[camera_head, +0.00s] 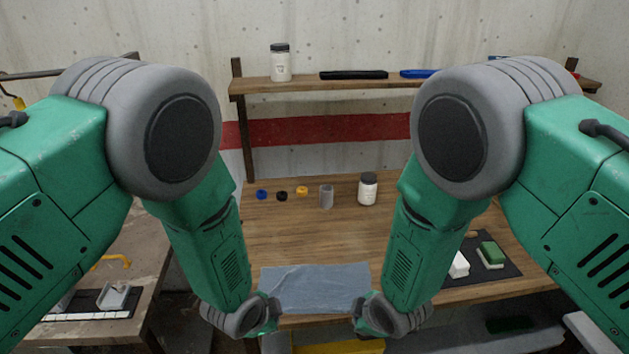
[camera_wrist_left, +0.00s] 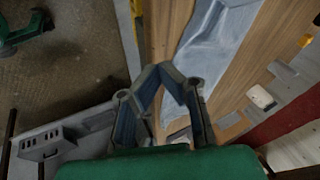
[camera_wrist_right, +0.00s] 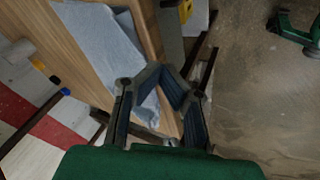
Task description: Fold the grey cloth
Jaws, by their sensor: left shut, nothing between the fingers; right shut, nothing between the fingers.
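The grey cloth (camera_head: 315,287) lies spread near the front edge of the wooden table, roughly rectangular with light creases. It also shows in the left wrist view (camera_wrist_left: 215,38) and in the right wrist view (camera_wrist_right: 108,45). My left gripper (camera_head: 276,312) is at the cloth's front left corner, and its fingertips meet in the left wrist view (camera_wrist_left: 163,70). My right gripper (camera_head: 360,311) is at the front right corner, and its fingertips meet in the right wrist view (camera_wrist_right: 166,72). Both are shut with nothing between the fingers. I cannot tell whether either touches the cloth.
Behind the cloth stand a grey cylinder (camera_head: 326,196), a white jar (camera_head: 368,189) and several small coloured caps. A dark mat (camera_head: 504,268) with a green-topped block (camera_head: 491,254) lies at right. A shelf (camera_head: 310,87) spans the back. The table's middle is clear.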

